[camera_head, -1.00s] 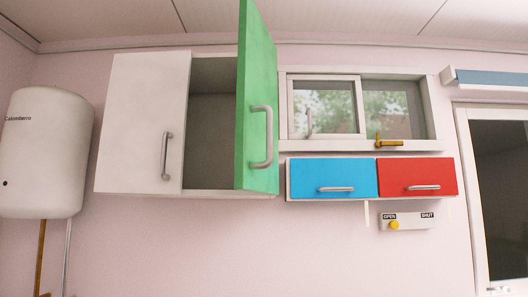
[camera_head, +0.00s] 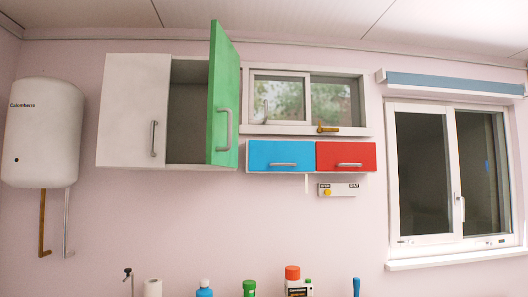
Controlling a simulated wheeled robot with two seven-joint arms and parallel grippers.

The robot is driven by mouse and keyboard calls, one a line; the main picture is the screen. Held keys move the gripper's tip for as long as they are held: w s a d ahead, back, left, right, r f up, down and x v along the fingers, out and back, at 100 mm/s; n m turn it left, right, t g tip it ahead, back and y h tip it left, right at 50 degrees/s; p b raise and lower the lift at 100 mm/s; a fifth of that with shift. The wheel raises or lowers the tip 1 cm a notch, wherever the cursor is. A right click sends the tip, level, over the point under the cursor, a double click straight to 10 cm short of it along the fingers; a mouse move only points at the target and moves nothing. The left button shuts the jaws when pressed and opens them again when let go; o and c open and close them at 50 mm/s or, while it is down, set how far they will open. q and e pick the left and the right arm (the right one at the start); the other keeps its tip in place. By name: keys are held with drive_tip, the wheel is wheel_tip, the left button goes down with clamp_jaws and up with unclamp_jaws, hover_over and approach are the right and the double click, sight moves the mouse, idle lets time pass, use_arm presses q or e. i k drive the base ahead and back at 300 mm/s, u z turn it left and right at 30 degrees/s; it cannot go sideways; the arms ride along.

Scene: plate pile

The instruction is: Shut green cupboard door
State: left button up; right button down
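The green cupboard door (camera_head: 226,95) stands wide open on the wall cupboard, swung out toward me from the right side of its opening. It has a grey vertical bar handle (camera_head: 223,130) on its face. The dark open compartment (camera_head: 187,115) behind it looks empty in the part that shows. The white door (camera_head: 133,105) to its left is shut and has its own handle. Neither of my grippers is in view.
A white water heater (camera_head: 42,130) hangs at the left. Blue (camera_head: 281,155) and red (camera_head: 345,155) flap fronts are right of the green door, below a small window. Several bottles, one with an orange cap (camera_head: 292,272), show at the bottom edge. A large window (camera_head: 450,175) is at the right.

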sight(222, 120)
drive_tip(key=z, duration=0.4)
drive_tip(key=i, duration=0.85)
drive_tip(key=z, duration=0.05)
